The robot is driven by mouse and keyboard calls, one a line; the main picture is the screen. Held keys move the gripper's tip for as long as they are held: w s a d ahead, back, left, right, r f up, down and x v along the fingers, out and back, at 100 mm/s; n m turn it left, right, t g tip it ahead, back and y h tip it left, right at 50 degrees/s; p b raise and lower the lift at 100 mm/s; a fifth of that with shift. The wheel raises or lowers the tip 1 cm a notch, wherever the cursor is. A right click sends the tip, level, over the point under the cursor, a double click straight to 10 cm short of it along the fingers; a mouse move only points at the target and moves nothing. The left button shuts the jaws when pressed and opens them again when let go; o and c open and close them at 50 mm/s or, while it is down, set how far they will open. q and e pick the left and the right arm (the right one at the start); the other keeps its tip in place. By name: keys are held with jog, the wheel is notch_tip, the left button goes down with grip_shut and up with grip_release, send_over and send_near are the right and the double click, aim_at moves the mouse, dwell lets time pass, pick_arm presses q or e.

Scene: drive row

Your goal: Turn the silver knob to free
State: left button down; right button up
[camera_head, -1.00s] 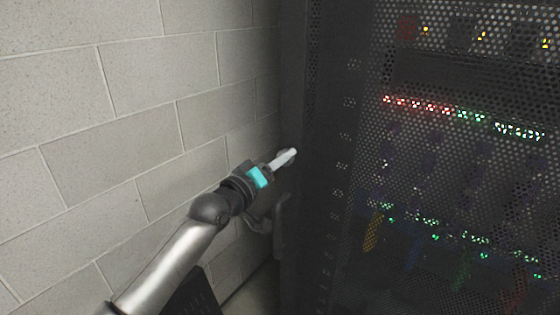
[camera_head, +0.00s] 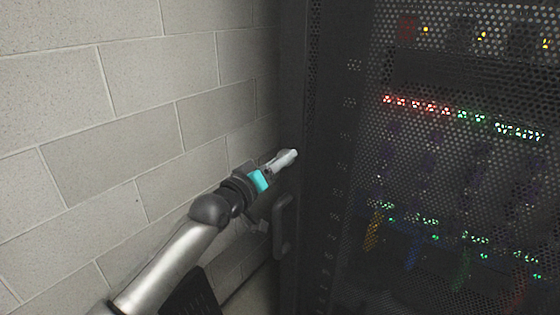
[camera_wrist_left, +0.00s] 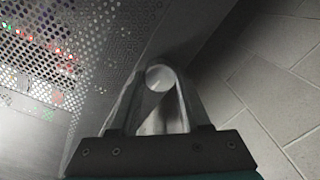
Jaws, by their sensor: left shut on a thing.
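The silver knob (camera_wrist_left: 160,77) shows in the left wrist view as a pale round end, on the dark edge of the perforated cabinet door. My left gripper (camera_wrist_left: 158,85) is shut on it, with one finger on each side. In the head view my left gripper (camera_head: 283,160) reaches the cabinet's left edge from the left, and its fingers mostly hide the knob there. No mark for the knob's position can be read. My right gripper is in neither view.
A dark handle (camera_head: 281,227) stands out from the cabinet edge just below my gripper. The perforated door (camera_head: 450,180) with lit drives behind it fills the right. A grey block wall (camera_head: 110,110) stands close on the left.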

pick_arm(q)
jog(key=m+p, duration=0.2)
jog(key=m, duration=1.4)
jog(key=shift+h+p, duration=0.35)
jog(key=shift+h, duration=0.05)
jog(key=shift+m, duration=0.5)
jog(key=shift+c, duration=1.8)
grip_release()
jog(key=shift+s+f, duration=0.1)
jog(key=v, duration=1.5)
